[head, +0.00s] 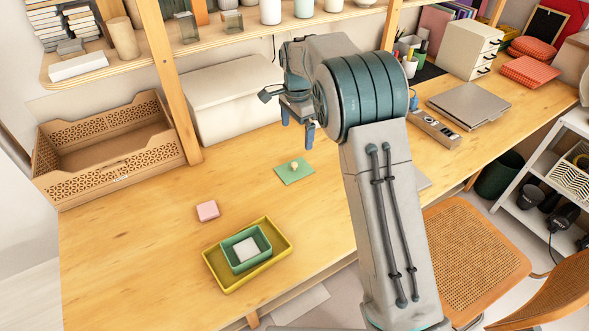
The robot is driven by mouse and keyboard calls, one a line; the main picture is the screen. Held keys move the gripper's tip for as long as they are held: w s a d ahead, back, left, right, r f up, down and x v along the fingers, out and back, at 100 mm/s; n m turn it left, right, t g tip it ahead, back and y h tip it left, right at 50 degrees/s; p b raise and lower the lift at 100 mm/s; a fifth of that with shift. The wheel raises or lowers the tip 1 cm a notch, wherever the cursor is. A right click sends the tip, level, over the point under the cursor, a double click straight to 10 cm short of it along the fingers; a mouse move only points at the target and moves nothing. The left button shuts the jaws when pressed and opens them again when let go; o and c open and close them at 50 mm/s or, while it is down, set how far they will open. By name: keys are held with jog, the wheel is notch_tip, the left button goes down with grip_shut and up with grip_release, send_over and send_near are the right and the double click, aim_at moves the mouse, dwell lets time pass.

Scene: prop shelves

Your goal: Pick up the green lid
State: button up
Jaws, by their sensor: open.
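The green lid (294,172) is a flat square with a small pale knob on top. It lies on the wooden desk (130,240) in the head view, left of my arm. My gripper (298,128) hangs above and a little behind the lid in the picture, with its blue fingertips pointing down. The gripper is open and nothing shows between its fingers. It appears apart from the lid. My arm hides part of the desk to the right.
A green box (264,239) with a white block inside sits in a yellow tray (225,283) at the front. A pink block (207,211) lies to the left. A wooden crate (60,190), a white box (215,103) and shelf posts (172,85) stand behind. The desk around the lid is clear.

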send_near(297, 162)
jog(key=s+f, duration=0.2)
jog(key=s, duration=0.1)
jog(key=shift+s, duration=0.3)
jog(key=shift+w+f+p, duration=0.2)
jog(key=shift+f+p, duration=0.15)
jog(key=shift+f, duration=0.95)
jog(key=shift+w+f+p, duration=0.15)
jog(key=shift+f+p, duration=0.2)
jog(key=shift+f, duration=0.95)
jog(key=c, duration=1.1)
